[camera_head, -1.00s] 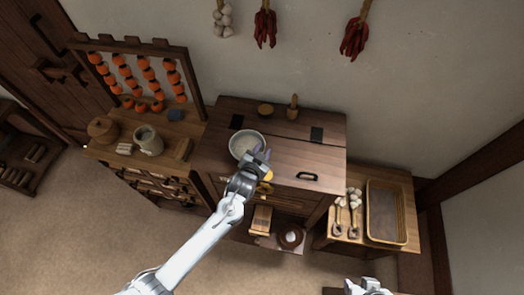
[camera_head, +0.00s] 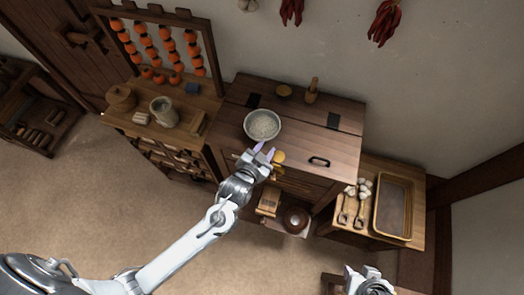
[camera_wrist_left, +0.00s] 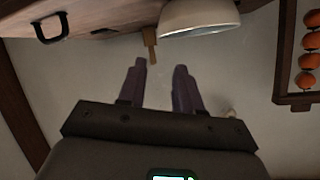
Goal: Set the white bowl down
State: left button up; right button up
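The white bowl (camera_head: 262,125), with pale grainy contents, stands upright on the wooden chest top (camera_head: 312,143), near its left side. My left gripper (camera_head: 263,152) is just in front of the bowl, at the chest's front edge, apart from it. In the left wrist view the bowl (camera_wrist_left: 200,17) shows at the top, beyond the fingertips. The two purple fingers (camera_wrist_left: 159,85) are spread with nothing between them, so the left gripper is open. My right gripper (camera_head: 368,280) is at the bottom edge; its fingers are too unclear to read.
A black handle (camera_head: 319,161) is on the chest top at right. A side table holds a tray (camera_head: 394,206).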

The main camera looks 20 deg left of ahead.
pick_arm(q)
jog(key=s+a+n+g, duration=0.1)
jog(key=s+a+g, duration=0.2)
jog(key=s, duration=0.8)
jog(key=s+a+n+g, duration=0.1)
jog(key=s+a+g, duration=0.2)
jog(key=s+g, duration=0.3)
jog(key=s, duration=0.5)
jog(key=shift+s+g, duration=0.4)
jog(key=shift+d+r, duration=0.1)
notch_tip(320, 180, up, 9)
jog(key=p, duration=0.9)
notch_tip(320, 180, down, 55)
jog(key=b, duration=5.4)
jog(key=shift+r+b, duration=0.15)
jog(key=shift+b, duration=0.15)
